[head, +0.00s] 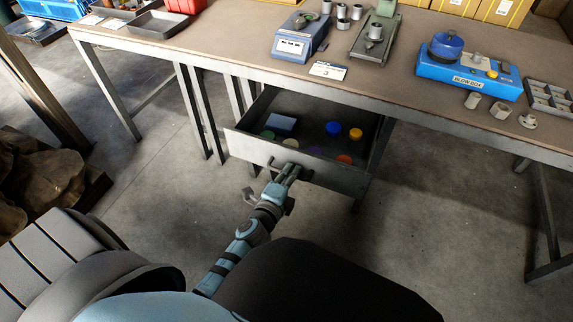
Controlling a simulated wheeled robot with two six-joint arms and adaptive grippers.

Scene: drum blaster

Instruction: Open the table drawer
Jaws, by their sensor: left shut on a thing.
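The table drawer (240,147) is a grey metal drawer under the long table (224,52). It stands pulled out, and I can see into it. Inside lie several small coloured round things and a pale blue-grey block (281,124). My left gripper (286,174) is at the drawer's front, shut on the drawer handle (271,163), a small bar on the middle of the front panel. The fingers partly hide the handle. My right gripper is not in view.
On the table stand a blue-and-white scale (292,46), a grey stand (374,44), a blue blow box (468,72) and several metal parts. Table legs (190,110) stand left of the drawer. Brown sacks (40,170) lie at left.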

